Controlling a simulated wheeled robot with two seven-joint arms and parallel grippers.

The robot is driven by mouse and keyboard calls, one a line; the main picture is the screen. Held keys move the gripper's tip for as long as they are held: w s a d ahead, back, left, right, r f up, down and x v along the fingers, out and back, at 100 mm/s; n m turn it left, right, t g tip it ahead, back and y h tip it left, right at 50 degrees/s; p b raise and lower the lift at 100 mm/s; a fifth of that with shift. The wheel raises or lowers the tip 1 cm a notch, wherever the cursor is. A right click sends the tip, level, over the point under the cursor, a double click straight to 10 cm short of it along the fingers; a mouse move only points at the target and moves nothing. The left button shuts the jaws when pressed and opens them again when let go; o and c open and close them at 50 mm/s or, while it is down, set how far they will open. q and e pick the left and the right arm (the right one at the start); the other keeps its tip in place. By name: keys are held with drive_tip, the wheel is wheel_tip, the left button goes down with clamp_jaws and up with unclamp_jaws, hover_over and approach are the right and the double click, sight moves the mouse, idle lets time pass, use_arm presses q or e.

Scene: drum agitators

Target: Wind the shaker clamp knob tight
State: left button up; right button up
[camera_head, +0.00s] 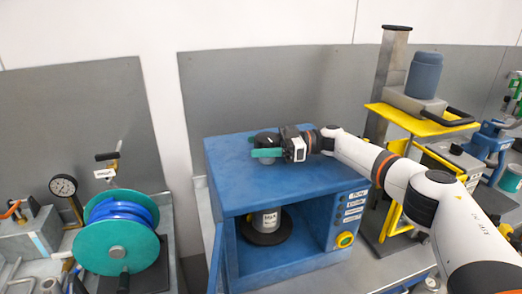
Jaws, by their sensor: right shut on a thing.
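The shaker is a blue box-shaped machine (226,190) with an open front. A dark clamp knob (266,137) stands on its top. My right gripper (262,152) reaches in from the right above the top and is shut on the knob, with its teal fingers at the knob's side. The fingers hide part of the knob. Inside the open bay a small grey can with a label (267,219) stands on a dark round plate (265,236). My left gripper is not in view.
Left of the shaker stands a teal reel with blue hose (118,240) and a pressure gauge (64,186). To the right are a yellow-topped stand (420,121) with a grey-blue container (424,75) and a post. A yellow button (345,239) is on the shaker's front panel.

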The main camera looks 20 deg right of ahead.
drive_tip(key=shift+r, duration=0.1)
drive_tip(key=o, duration=1)
drive_tip(key=shift+c, duration=0.2)
drive_tip(key=d+b, duration=0.1)
drive_tip(key=d, duration=0.2)
drive_tip(key=s+d+b, duration=0.1)
drive_tip(key=d+b, duration=0.1)
drive_tip(key=d, duration=0.2)
drive_tip(key=d+b, duration=0.1)
drive_tip(key=d, duration=0.2)
drive_tip(key=shift+s+d+f+b, duration=0.2)
drive_tip(key=shift+d+b, duration=0.2)
drive_tip(key=shift+s+d+r, duration=0.1)
drive_tip(key=shift+d, duration=0.35)
drive_tip(key=shift+r, duration=0.1)
